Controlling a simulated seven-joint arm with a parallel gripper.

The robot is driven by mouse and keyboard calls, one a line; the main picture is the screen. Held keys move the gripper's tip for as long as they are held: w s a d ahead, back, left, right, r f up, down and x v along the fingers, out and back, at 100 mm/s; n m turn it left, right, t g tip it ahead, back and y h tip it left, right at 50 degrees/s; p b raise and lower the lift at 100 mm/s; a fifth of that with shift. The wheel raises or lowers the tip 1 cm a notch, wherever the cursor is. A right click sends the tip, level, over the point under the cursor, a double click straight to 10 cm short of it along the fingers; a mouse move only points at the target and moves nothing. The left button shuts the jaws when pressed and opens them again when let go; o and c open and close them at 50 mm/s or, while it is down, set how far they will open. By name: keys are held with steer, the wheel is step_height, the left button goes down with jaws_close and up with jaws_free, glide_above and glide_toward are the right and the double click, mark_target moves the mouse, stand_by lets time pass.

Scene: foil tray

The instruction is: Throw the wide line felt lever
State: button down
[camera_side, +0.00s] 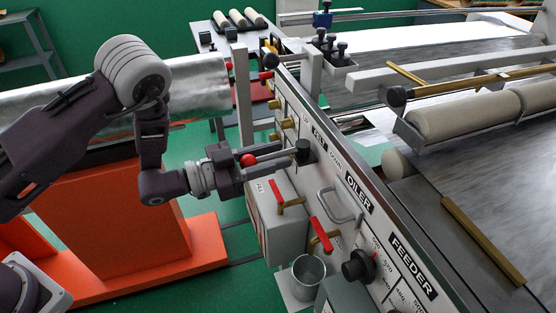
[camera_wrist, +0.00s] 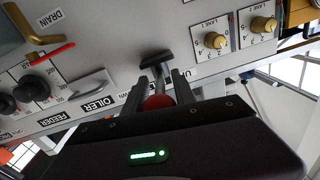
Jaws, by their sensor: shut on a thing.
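The felt lever has a red ball knob (camera_side: 248,160) at its outer end and a black piece (camera_side: 303,150) at the panel, beside the FELT and DOWN lettering. My gripper (camera_side: 286,154) reaches in from the left, its fingers pointing at the panel on either side of the lever. In the wrist view, my gripper (camera_wrist: 160,78) is shut on the lever, with the red knob (camera_wrist: 158,102) between the fingers close to the palm. The black piece (camera_wrist: 155,58) shows just beyond the fingertips. My fingers and palm hide part of the lever shaft.
Below the lever are a grey box with a red-handled valve (camera_side: 279,190), a metal handle (camera_side: 340,206), another red-handled valve (camera_side: 322,233), a metal bucket (camera_side: 308,276) and a black knob (camera_side: 358,266). Brass knobs (camera_side: 288,122) sit farther up the panel. An orange stand (camera_side: 110,210) is at left.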

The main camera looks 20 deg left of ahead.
steer(key=shift+w+a+m+g+h, duration=0.35)
steer(key=shift+w+m+g+h, duration=0.55)
steer(key=shift+m+g, duration=0.8)
steer(key=shift+w+a+m+g+h, duration=0.45)
steer(key=shift+m+g+h, duration=0.65)
steer(key=shift+g, duration=1.15)
steer(key=shift+w+a+m+g+h, duration=0.25)
steer(key=shift+w+m+g+h, duration=0.7)
steer(key=shift+m+g, duration=0.75)
steer(key=shift+r+g, duration=0.1)
steer(key=shift+g, duration=0.35)
steer(key=c, duration=1.1)
jaws_free()
steer(key=a, duration=0.7)
steer(key=shift+s, duration=0.25)
